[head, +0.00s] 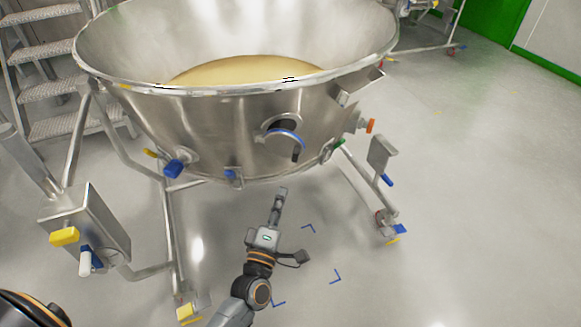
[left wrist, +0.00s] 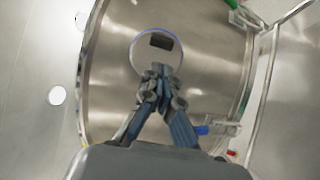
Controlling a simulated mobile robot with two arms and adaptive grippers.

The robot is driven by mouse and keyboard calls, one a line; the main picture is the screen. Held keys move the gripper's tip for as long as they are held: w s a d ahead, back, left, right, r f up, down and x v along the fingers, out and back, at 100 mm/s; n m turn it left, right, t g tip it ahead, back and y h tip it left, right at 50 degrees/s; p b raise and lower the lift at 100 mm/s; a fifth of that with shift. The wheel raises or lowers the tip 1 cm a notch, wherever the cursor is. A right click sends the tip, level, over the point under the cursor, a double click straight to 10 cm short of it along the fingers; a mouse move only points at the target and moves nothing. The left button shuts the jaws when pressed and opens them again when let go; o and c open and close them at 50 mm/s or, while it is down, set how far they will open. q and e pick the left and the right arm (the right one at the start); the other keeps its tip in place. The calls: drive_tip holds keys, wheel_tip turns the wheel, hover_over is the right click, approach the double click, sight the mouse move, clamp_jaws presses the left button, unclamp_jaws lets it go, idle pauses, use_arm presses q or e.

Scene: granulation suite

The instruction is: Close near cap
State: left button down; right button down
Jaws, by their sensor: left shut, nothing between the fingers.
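A large steel bowl (head: 215,125) holds pale yellow material. On its near wall is a round cap (head: 287,143) with a blue rim and a dark handle. A dark crescent shows above its rim, so it seems to stand partly off its opening. In the left wrist view the cap (left wrist: 150,58) is a steel disc with a thin blue rim and a dark block. My left gripper (head: 282,192) is below the cap, fingers pointing up towards the bowl. Its fingers (left wrist: 160,70) are shut and empty, overlapping the cap's lower edge; contact cannot be told. My right gripper is out of view.
Blue fittings (head: 174,168) and an orange-ended fitting (head: 370,126) stick out from the bowl. Steel legs with casters stand either side of my left arm. A steel box (head: 84,230) is at left, steps (head: 50,75) behind. The floor at right is clear.

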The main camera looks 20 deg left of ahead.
sight(293, 158)
use_arm(q)
drive_tip(key=x, duration=0.9)
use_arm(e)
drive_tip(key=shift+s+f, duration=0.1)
use_arm(q)
drive_tip(key=shift+a, duration=0.1)
drive_tip(key=shift+w+f, duration=0.1)
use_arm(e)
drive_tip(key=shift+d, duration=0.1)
